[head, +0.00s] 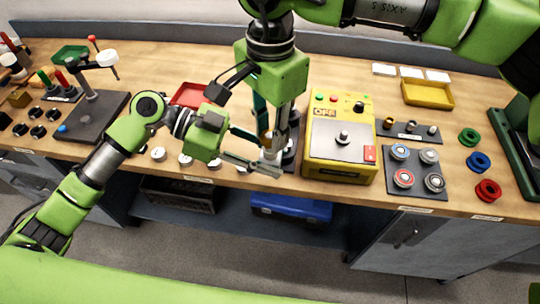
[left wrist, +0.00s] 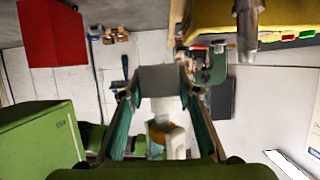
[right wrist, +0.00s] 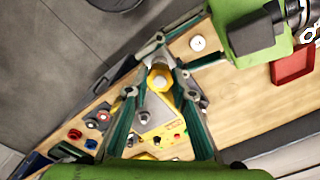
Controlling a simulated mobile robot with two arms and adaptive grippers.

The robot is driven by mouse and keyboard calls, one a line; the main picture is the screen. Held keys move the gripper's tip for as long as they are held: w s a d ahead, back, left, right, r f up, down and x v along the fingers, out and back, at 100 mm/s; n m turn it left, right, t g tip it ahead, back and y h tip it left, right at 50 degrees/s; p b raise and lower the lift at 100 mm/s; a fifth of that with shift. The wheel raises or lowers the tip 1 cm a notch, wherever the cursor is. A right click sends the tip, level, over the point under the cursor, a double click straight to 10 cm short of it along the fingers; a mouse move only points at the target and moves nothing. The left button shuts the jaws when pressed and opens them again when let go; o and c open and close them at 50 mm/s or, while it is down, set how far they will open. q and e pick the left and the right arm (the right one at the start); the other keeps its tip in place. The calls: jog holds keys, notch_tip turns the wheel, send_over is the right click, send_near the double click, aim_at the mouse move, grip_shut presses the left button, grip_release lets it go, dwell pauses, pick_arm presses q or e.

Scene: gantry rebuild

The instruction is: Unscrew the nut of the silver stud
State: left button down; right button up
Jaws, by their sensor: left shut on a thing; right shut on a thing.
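The silver stud (head: 270,154) stands upright near the front edge of the bench, left of the yellow box, as a pale cylinder. A brass-coloured nut (right wrist: 160,77) shows at its top in the right wrist view. My left gripper (head: 272,158) reaches in from the left and is shut on the stud, one finger on each side. My right gripper (head: 276,140) points down from above and is shut on the nut, close over the left fingers. The fingers hide much of the stud and nut in the head view, and the thread cannot be seen.
The yellow box (head: 318,160) marked OFF stands close on the right. Right of it are a dark plate (head: 418,172) with round parts and several coloured rings (head: 479,161). Small white discs (head: 158,154) lie left of my left gripper. A red tray (head: 188,95) lies behind.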

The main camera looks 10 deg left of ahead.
jog(key=n, duration=0.9)
jog(key=shift+n, duration=0.3)
jog(key=n, duration=0.4)
jog(key=shift+n, duration=0.4)
jog(key=n, duration=0.5)
jog(key=shift+n, duration=0.3)
jog(key=o, duration=2)
jog(key=shift+c, duration=0.2)
